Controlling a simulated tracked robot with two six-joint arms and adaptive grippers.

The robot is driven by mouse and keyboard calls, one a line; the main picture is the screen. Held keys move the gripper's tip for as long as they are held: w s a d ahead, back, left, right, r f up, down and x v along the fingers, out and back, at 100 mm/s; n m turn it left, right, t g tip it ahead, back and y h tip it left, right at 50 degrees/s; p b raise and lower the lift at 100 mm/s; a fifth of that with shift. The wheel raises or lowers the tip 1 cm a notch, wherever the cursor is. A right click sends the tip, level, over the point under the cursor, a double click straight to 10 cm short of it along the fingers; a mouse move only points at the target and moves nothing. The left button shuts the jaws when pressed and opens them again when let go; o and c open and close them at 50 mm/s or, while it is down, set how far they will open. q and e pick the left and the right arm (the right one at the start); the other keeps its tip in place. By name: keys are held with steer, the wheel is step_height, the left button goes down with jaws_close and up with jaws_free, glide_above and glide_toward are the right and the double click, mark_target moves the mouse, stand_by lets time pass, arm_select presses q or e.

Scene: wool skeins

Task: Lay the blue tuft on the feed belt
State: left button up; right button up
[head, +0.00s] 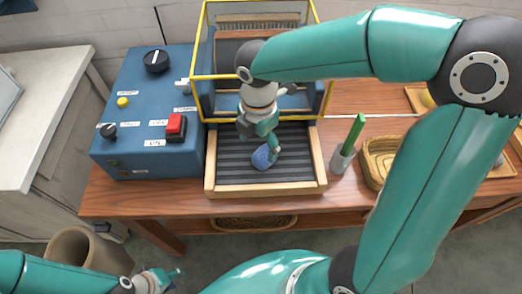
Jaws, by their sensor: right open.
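The blue tuft (263,158) is on or just above the dark ribbed feed belt (232,171), toward its front middle. My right gripper (266,146) reaches down over the belt from the upper right. It is open, with its fingers right at the tuft, and they hide part of it. Whether a finger touches the tuft is hard to tell. My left gripper (174,276) is low at the bottom left, in front of the table and away from the belt. Its fingers look small and I cannot tell if they are apart.
A blue control box (137,136) with a red switch (176,126) stands left of the belt. A yellow-framed guard (262,77) rises behind it. A grey cup with a green stick (352,137) and a wicker basket (376,165) stand right. A bin (72,243) is on the floor.

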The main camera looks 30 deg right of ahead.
mark_target(259, 157)
step_height(259, 157, up, 5)
steer(key=shift+r, duration=0.1)
steer(key=shift+p, duration=0.3)
